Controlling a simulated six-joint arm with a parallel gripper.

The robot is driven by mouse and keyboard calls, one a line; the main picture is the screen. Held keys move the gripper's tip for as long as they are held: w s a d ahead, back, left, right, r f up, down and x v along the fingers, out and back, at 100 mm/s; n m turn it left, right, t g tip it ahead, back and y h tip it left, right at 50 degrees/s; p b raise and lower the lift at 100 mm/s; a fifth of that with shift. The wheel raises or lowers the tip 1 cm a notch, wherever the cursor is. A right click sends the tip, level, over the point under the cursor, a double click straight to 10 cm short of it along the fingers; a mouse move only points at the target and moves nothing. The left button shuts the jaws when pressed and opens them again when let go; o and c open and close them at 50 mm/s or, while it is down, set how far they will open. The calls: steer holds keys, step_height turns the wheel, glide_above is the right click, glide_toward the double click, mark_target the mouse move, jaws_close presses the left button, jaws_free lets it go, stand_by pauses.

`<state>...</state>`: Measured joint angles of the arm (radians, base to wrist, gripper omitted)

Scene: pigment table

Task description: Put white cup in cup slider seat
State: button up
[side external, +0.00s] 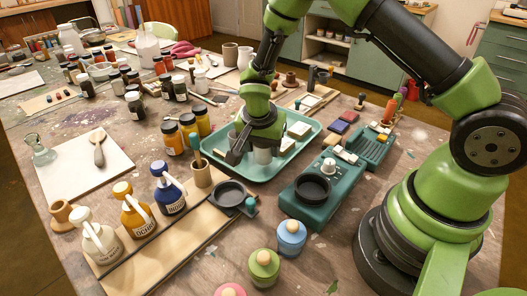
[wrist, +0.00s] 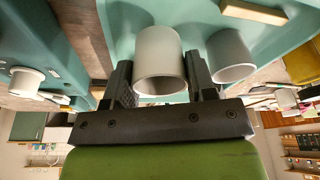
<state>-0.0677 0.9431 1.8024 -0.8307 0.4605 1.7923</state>
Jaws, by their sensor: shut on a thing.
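My gripper (side external: 257,153) is low over the teal tray (side external: 310,146), with its dark fingers on either side of a white cup (side external: 264,156). In the wrist view my gripper (wrist: 160,78) is shut on this white cup (wrist: 160,50), one finger against each side. A second pale cup (wrist: 230,55) stands just right of the right finger there. A round black dish (side external: 230,191) on a small base with a teal knob lies in front of the tray. A teal device (side external: 322,203) carries another round black seat (side external: 312,187). I cannot tell which is the cup slider seat.
A brown cup with a brush (side external: 201,174) stands left of the tray. Orange-labelled jars (side external: 172,138) and pump bottles (side external: 134,211) stand further left. A teal palette box (side external: 370,148) lies right.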

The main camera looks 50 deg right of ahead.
steer(key=v, duration=0.7)
steer(key=shift+w+d+r, duration=0.25)
steer(key=shift+w+d, duration=0.1)
steer(key=shift+w, duration=0.05)
steer(key=a+f, duration=0.1)
steer(key=a, duration=0.2)
steer(key=s+a, duration=0.1)
steer(key=a, duration=0.3)
steer(key=a+f, duration=0.1)
steer(key=a, duration=0.3)
steer(key=shift+s+a+f, duration=0.2)
steer(key=shift+s+f, duration=0.1)
steer(key=shift+f, duration=1.55)
steer(key=shift+f, duration=0.15)
steer(key=shift+f, duration=0.35)
steer(key=shift+f, duration=0.6)
